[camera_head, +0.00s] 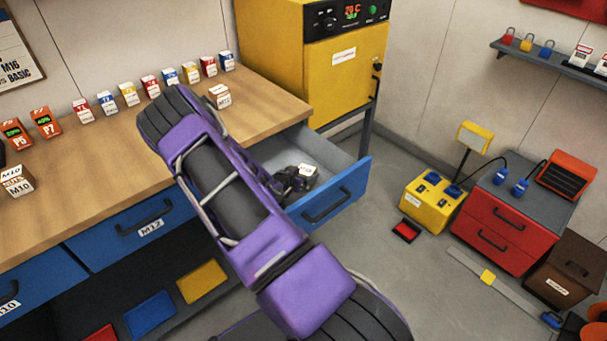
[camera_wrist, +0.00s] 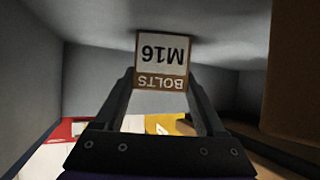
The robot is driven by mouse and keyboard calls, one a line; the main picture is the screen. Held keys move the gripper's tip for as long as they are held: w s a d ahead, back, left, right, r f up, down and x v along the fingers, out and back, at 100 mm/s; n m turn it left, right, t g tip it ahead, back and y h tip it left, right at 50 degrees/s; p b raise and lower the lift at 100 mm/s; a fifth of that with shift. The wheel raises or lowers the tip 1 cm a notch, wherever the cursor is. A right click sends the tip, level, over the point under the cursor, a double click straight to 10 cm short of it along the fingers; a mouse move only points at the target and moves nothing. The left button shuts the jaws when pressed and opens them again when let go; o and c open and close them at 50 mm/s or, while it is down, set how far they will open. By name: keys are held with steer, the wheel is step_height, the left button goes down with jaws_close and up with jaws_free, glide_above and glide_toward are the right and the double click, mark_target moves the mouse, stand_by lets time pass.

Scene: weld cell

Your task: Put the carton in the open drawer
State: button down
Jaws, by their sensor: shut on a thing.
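The carton (camera_wrist: 162,50) is a small brown and white box whose label reads M16 BOLTS, upside down in the wrist view. My gripper (camera_wrist: 161,78) is shut on it, one finger on each side. In the head view the carton (camera_head: 307,170) and my gripper (camera_head: 292,178) are inside the open drawer (camera_head: 338,200), which has a blue front and a grey inside. The drawer's grey walls (camera_wrist: 88,80) surround the carton in the wrist view. I cannot tell whether the carton touches the drawer floor. My arm hides part of the drawer.
The wooden bench (camera_head: 90,180) bears a row of small cartons and another carton (camera_head: 220,96) near its front edge. A yellow oven (camera_head: 345,75) stands behind the drawer.

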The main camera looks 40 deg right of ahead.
steer(key=shift+f, duration=0.1)
jaws_free()
steer(key=shift+r, duration=0.25)
steer(key=v, duration=0.7)
steer(key=shift+s+a, duration=0.15)
steer(key=shift+a, duration=0.05)
